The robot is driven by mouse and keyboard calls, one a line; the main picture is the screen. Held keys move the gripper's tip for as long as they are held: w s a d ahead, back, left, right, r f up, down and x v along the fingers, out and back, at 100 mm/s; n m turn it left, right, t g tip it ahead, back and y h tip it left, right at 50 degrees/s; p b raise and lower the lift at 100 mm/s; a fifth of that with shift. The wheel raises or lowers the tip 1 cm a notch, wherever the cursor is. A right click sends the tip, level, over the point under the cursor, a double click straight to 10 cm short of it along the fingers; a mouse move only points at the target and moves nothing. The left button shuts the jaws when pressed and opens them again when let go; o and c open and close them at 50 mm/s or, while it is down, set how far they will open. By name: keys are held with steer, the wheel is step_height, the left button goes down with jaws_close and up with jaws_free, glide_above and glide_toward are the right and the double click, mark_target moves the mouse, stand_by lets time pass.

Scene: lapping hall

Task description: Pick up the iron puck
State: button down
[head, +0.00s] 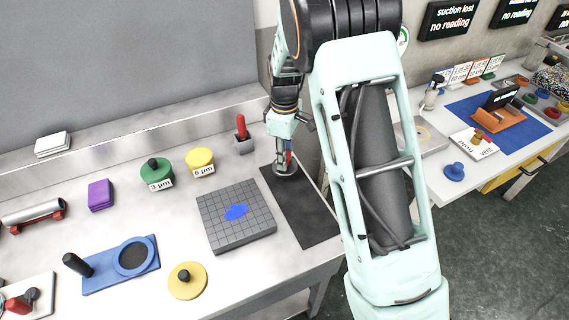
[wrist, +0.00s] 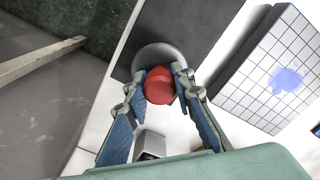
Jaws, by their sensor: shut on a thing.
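The iron puck is a grey disc (wrist: 153,54) with a red knob (wrist: 159,88) in the wrist view. In the head view the disc (head: 286,171) shows below my gripper (head: 287,158), at the far end of the black mat (head: 308,215). In the wrist view my gripper (wrist: 160,76) has one finger on each side of the red knob and is shut on it. The disc overlaps the mat's edge in the picture. I cannot tell whether its underside touches the mat or hangs just above it.
The gridded grey plate (head: 254,225) with a blue smear lies left of the mat. A yellow puck (head: 187,284) and a blue holder (head: 104,279) lie in front.

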steer(key=s+d+r+b, duration=0.1)
steer(key=s+r, duration=0.8)
steer(key=s, duration=0.5)
steer(key=shift+d+r, duration=0.15)
steer(key=shift+r, duration=0.2)
steer(key=c, duration=2.3)
jaws_free()
steer(key=shift+c, duration=0.2)
jaws_close()
steer(key=shift+w, duration=0.15)
